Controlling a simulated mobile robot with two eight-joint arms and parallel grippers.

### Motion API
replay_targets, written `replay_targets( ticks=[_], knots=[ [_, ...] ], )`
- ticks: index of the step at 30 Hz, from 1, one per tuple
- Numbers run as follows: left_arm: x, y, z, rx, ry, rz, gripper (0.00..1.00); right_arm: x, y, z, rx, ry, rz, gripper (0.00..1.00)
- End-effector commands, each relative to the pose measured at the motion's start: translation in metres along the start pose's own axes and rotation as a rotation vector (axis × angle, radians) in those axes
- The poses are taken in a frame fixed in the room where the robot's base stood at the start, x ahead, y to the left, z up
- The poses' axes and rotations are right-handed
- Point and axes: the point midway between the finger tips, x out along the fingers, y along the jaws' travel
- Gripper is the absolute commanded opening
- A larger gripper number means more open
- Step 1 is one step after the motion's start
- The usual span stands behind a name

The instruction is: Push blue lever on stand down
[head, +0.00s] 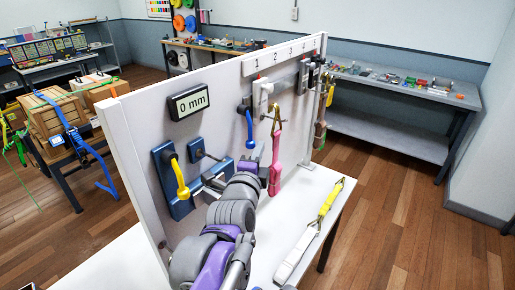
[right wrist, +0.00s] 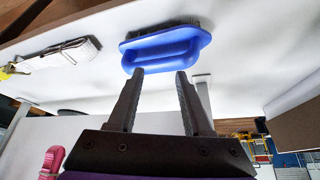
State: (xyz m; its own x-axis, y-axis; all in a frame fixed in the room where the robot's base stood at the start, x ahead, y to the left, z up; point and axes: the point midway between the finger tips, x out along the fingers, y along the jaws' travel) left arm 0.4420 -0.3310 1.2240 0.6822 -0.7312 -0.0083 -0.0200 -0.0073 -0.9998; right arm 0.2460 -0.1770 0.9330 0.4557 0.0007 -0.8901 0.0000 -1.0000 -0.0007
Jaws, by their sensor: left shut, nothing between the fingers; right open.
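The blue lever (head: 249,127) hangs from a dark round pivot on the upright white panel in the head view, its handle pointing down. My left gripper (head: 257,152) is shut and empty, close to the lever's lower end; whether it touches is unclear. My purple and grey left arm hides part of the panel below. My right gripper (right wrist: 160,74) is open in the right wrist view. Its fingertips are close to a blue-handled brush (right wrist: 165,46) on a white surface, and nothing is between the fingers.
A display (head: 188,103) on the panel reads 0 mm. A yellow lever (head: 179,177) on a blue plate is left of my arm. A pink strap (head: 275,165) hangs to the right. A white strap with yellow webbing (head: 308,235) lies on the table.

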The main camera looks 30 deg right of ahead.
Motion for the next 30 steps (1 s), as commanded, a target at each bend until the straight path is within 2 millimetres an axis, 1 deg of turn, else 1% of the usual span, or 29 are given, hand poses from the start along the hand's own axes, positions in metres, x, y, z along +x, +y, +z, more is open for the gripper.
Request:
replay_targets(
  ticks=[10, 30],
  knots=[
    [-0.0001, 0.0079, 0.0002, 0.004, 0.0, -0.001, 0.0, 0.004, 0.0, 0.0041, 0.0, -0.003, 0.0, 0.5],
    [0.0, 0.0078, 0.0006, 0.004, 0.0, -0.001, 0.0, 0.0036, 0.0, 0.0036, 0.0, -0.003, 0.0, 0.5]
  ],
)
